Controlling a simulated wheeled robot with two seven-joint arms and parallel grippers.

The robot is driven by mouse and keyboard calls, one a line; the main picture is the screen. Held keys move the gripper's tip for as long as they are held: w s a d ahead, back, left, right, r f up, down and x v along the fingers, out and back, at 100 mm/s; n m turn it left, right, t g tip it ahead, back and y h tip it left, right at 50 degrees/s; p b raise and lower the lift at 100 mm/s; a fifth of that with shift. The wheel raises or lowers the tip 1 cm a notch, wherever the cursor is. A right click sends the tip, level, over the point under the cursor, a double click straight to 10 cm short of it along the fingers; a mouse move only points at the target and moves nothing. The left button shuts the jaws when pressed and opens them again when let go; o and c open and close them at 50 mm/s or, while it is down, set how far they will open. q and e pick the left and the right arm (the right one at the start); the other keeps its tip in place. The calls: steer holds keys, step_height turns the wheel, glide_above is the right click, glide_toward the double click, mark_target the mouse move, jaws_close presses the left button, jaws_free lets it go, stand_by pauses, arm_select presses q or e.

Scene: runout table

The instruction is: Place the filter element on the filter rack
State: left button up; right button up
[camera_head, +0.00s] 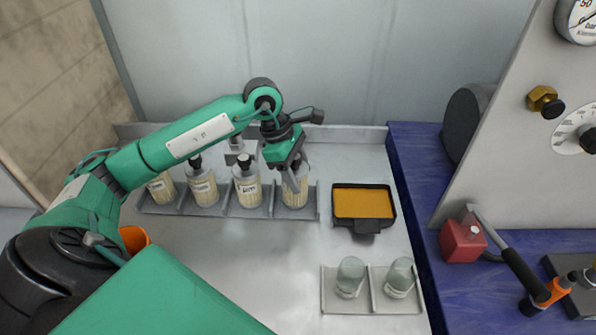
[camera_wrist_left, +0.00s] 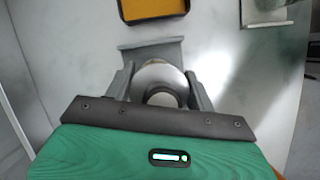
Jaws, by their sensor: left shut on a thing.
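My left gripper (camera_head: 293,178) is shut on a filter element (camera_head: 296,192), a pale ribbed cylinder, at the rightmost bay of the grey filter rack (camera_head: 228,211). The held element looks upright; I cannot tell whether its base touches the rack. In the left wrist view its round top (camera_wrist_left: 160,82) sits between the two fingers, with a grey rack wall (camera_wrist_left: 152,50) just beyond. Several similar filter elements with dark caps, such as this one (camera_head: 247,187), stand in the bays to the left. My right gripper is not in view.
A black tray with an orange surface (camera_head: 364,203) lies right of the rack. Two glass jars (camera_head: 350,278) stand on a light holder (camera_head: 332,300) at the front. A red block (camera_head: 462,240) and tools are on the blue surface at right. The table between is clear.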

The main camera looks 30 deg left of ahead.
arm_select(q)
steer(key=shift+f, duration=0.2)
steer(key=shift+f, duration=0.15)
steer(key=o, duration=1)
steer(key=shift+c, duration=0.2)
steer(key=shift+o, duration=0.7)
